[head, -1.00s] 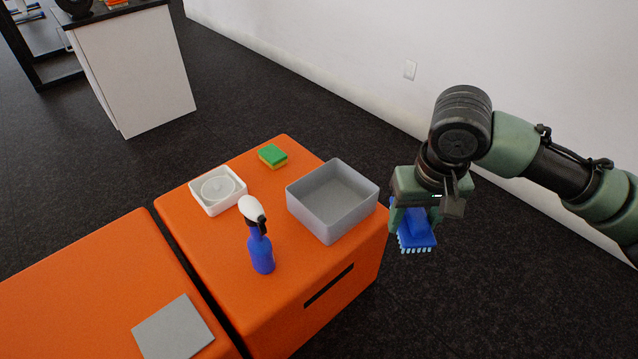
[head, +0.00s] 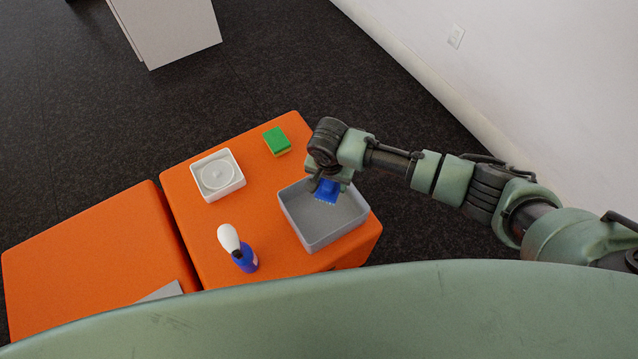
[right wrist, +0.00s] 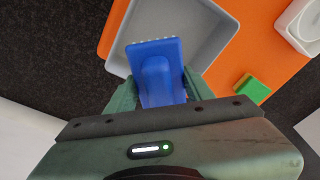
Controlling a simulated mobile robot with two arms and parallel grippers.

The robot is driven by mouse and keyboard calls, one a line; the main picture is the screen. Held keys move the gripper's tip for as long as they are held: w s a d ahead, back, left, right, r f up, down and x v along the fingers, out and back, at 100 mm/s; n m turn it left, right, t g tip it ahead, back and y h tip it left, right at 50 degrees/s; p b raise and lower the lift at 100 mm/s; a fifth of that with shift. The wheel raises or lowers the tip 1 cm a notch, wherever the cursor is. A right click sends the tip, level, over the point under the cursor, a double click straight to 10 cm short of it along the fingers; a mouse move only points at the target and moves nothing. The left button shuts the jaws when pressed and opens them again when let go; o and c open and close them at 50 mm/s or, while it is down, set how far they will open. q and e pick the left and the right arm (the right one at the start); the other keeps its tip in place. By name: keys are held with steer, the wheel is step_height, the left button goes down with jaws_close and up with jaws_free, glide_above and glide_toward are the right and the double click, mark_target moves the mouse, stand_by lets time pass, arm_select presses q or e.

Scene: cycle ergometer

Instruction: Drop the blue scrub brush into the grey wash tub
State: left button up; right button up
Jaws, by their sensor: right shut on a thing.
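The blue scrub brush (head: 327,190) is held in my right gripper (head: 325,181), over the inside of the grey wash tub (head: 330,238). In the right wrist view the brush (right wrist: 156,66) sits between the two fingers of the gripper (right wrist: 160,92), with the tub (right wrist: 205,40) beyond it. The exact height of the brush above the tub floor is hard to tell. The tub stands on the orange block (head: 280,265) and its floor looks empty where it shows. My left gripper is not in view.
A grey flat piece (head: 160,292) lies on the left orange block (head: 95,248).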

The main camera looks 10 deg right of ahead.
steer(key=shift+a+f, duration=0.15)
steer(key=shift+f, duration=0.6)
step_height(320, 180, down, 5)
steer(key=b, duration=0.7)
steer(key=shift+f, duration=0.15)
steer(key=o, duration=1.5)
